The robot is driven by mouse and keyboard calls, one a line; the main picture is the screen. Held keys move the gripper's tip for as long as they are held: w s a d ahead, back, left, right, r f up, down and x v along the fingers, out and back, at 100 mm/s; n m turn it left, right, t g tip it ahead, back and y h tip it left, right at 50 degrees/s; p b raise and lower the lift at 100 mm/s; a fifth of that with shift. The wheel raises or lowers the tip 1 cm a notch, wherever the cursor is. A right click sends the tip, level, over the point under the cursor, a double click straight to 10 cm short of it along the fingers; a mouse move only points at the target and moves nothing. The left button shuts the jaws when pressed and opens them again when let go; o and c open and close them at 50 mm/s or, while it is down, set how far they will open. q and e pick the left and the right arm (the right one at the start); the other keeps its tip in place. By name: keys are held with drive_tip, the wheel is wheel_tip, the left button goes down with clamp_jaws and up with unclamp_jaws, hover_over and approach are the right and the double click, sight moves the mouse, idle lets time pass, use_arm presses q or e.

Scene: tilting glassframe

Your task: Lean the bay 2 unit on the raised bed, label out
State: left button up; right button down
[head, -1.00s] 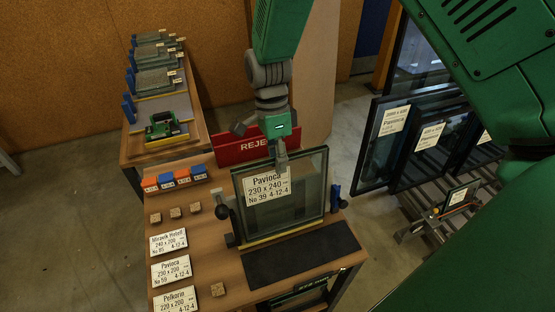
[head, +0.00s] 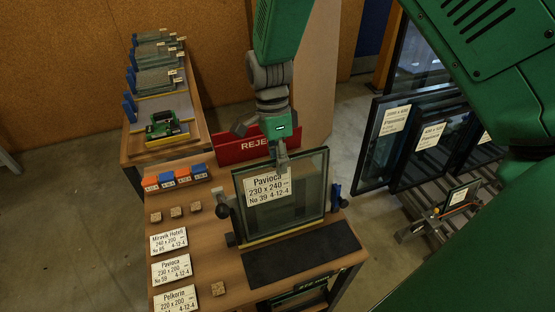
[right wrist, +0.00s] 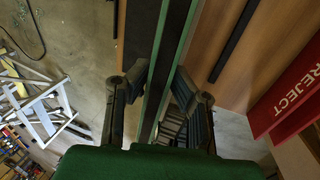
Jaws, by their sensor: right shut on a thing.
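A glass unit (head: 305,195) with a dark edge stands nearly upright, tilted slightly, on the wooden bench. Its white label (head: 268,185) reads Pavioca 230 x 240, No 39, and faces my head camera. The unit is at the raised bed, whose side knob (head: 222,211) and yellow lower strip (head: 285,233) show; the glass hides most of the bed. My right gripper (head: 281,160) is shut on the unit's top edge. In the right wrist view the gripper (right wrist: 160,80) has a finger on each side of the glass edge (right wrist: 163,55). My left gripper is not in view.
A dark mat (head: 300,255) lies in front of the unit. Label cards (head: 170,269), wooden blocks (head: 176,212) and coloured clips (head: 174,178) lie left. A red REJECT bin (head: 240,147) stands behind. A rack of small panes (head: 155,80) is back left; large framed panes (head: 385,140) stand right.

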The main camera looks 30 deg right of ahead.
drive_tip(key=shift+f, duration=0.1)
idle(0.3)
drive_tip(key=c, duration=1.3)
unclamp_jaws()
drive_tip(key=shift+c, duration=0.2)
drive_tip(key=shift+s, duration=0.1)
drive_tip(key=v, duration=1.2)
